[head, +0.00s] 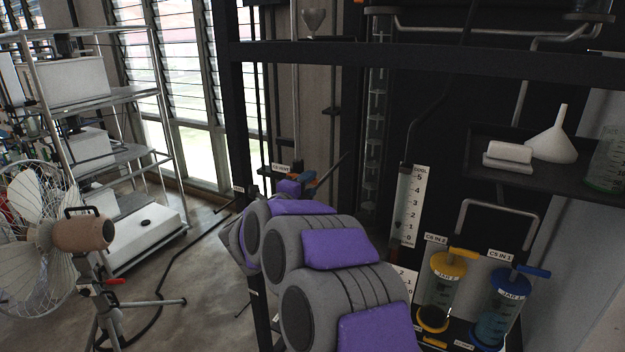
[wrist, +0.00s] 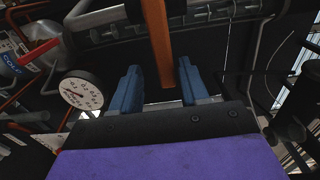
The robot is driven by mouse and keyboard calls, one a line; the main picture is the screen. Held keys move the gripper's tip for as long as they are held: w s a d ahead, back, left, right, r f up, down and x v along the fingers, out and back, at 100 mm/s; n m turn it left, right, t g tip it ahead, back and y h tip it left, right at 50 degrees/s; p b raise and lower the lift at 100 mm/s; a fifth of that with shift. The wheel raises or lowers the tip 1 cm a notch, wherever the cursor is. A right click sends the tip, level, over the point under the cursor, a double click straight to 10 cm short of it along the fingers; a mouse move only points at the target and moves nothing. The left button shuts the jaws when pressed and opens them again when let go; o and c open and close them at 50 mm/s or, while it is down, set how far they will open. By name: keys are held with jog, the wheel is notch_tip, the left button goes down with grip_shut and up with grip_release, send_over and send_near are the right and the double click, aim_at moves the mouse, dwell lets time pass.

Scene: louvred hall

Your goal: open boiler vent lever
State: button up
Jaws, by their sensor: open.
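An orange bar (wrist: 157,42), which looks like the lever, comes down from the top of the wrist view. Its lower end shows between the two blue fingers of my gripper (wrist: 159,76). The fingers are apart, with a gap on each side of the bar; I see no contact. How deep the bar sits between them is hard to tell. In the head view my gripper (head: 297,181) is small and partly hidden behind my grey and purple arm, by a dark post with a small white label. No lettering naming the boiler vent is readable.
In the wrist view a round gauge (wrist: 82,92) and a red handle (wrist: 38,52) lie left of the fingers, among pipes. In the head view, labelled jars (head: 441,285) and a shelf with a funnel (head: 553,140) stand right; a fan (head: 40,235) stands left.

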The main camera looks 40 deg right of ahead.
jog(key=shift+w+d, duration=0.3)
jog(key=shift+d, duration=0.25)
jog(key=shift+w+a+r, duration=0.1)
jog(key=shift+w, duration=0.1)
jog(key=shift+x, duration=1.2)
jog(key=a, duration=0.3)
jog(key=shift+s+a+r, duration=0.15)
jog(key=shift+a+r, duration=0.2)
jog(key=shift+a, duration=0.05)
jog(key=c, duration=0.6)
grip_shut()
jog(key=shift+s+d, duration=0.1)
jog(key=shift+d, duration=0.4)
